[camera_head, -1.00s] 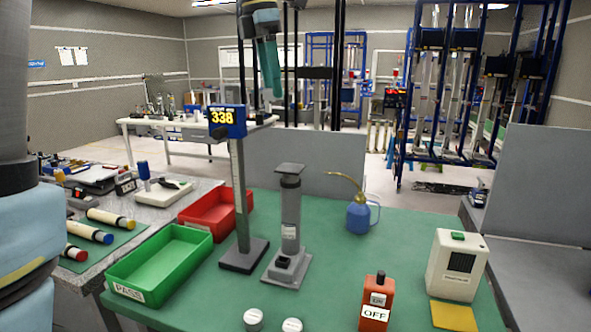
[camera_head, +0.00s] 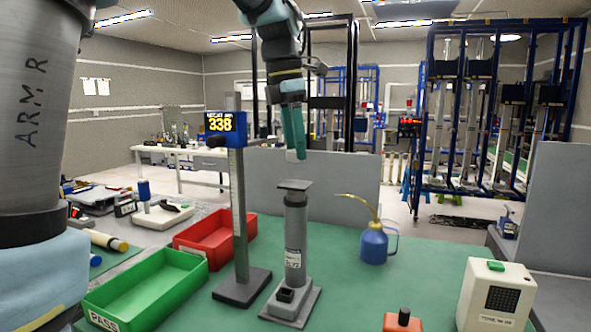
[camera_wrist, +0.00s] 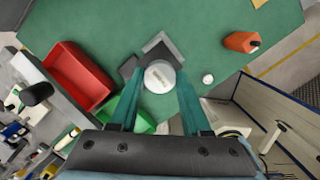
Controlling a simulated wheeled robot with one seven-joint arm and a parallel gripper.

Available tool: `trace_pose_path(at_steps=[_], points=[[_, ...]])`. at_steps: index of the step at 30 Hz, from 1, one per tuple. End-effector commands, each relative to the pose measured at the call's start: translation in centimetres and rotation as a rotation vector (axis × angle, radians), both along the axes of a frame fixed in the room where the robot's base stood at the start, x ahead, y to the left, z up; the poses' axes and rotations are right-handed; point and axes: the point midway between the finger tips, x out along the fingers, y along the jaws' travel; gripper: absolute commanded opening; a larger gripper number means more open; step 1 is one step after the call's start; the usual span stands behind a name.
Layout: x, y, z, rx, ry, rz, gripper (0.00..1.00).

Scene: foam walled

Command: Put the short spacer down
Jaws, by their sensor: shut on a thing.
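My gripper (camera_head: 294,154) is above the top plate of the grey column stand (camera_head: 295,225), apart from it. Its green fingers are shut on a short white spacer (camera_head: 291,155), which is mostly hidden by the fingers in the head view. A height gauge (camera_head: 239,205) with a display reading 338 stands just left of the column.
A green tray (camera_head: 148,287) marked PASS and a red tray (camera_head: 218,240) lie left. A blue oil can (camera_head: 374,245) stands right, with a white box (camera_head: 496,294) nearer. An orange switch box (camera_wrist: 242,42) and a small white round piece (camera_wrist: 207,79) are on the green mat.

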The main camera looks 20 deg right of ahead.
Motion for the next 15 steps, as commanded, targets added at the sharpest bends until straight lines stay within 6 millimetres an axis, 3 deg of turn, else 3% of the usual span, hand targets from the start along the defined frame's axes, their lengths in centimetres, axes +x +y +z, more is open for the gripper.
trace_pose_path(at_steps=[9,15], points=[[0.0,0.0,-3.9,0.002,0.002,0.001,0.0],[0.0,0.0,-4.6,0.0,0.0,0.0,0.0]])
